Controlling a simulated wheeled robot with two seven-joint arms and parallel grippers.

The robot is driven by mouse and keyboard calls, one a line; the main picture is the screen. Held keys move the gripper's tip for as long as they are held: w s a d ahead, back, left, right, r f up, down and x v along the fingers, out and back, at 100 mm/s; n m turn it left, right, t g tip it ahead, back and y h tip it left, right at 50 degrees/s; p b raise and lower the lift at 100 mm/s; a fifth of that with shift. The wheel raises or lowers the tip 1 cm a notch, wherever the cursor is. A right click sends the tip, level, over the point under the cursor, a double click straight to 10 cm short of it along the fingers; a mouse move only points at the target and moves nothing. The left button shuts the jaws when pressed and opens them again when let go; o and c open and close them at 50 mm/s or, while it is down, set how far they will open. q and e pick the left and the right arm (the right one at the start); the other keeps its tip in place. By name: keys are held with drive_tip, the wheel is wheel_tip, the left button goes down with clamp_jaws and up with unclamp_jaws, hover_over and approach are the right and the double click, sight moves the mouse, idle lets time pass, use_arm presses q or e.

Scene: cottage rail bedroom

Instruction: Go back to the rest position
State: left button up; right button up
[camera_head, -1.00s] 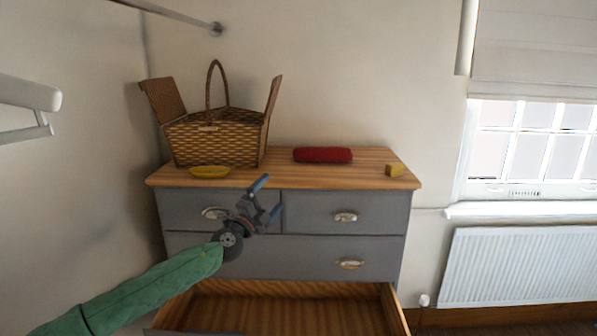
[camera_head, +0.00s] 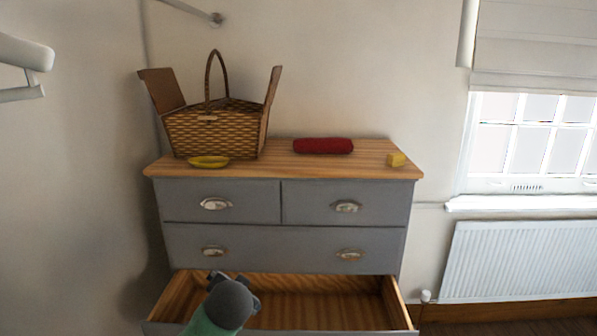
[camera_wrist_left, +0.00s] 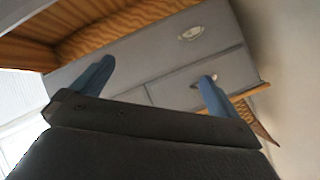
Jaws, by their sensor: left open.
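My left gripper (camera_wrist_left: 155,85) is open and empty in the left wrist view, its two blue fingers spread apart with the dresser front beyond them. In the head view my left arm comes in at the bottom, in front of the open bottom drawer (camera_head: 320,305); its wrist hides the fingertips and part of the drawer. The grey dresser (camera_head: 285,243) has a wooden top, and its upper drawers are shut. My right gripper is in neither view.
A white radiator (camera_head: 525,262) is at right. The open drawer juts out from the dresser.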

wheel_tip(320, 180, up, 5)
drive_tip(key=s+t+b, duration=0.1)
drive_tip(key=b, duration=0.2)
use_arm(q)
drive_tip(key=s+f+n+g+h+b, duration=0.1)
drive_tip(key=s+f+g, duration=0.3)
drive_tip(key=s+f, duration=1.3)
drive_tip(key=s+f+n+g+h+b, duration=0.2)
drive_tip(key=s+f+g, duration=0.3)
drive_tip(key=s+f, duration=1.3)
drive_tip(key=s+n, duration=0.1)
drive_tip(key=s, duration=0.4)
drive_tip(key=shift+s+a, duration=0.2)
drive_tip(key=shift+a, duration=0.05)
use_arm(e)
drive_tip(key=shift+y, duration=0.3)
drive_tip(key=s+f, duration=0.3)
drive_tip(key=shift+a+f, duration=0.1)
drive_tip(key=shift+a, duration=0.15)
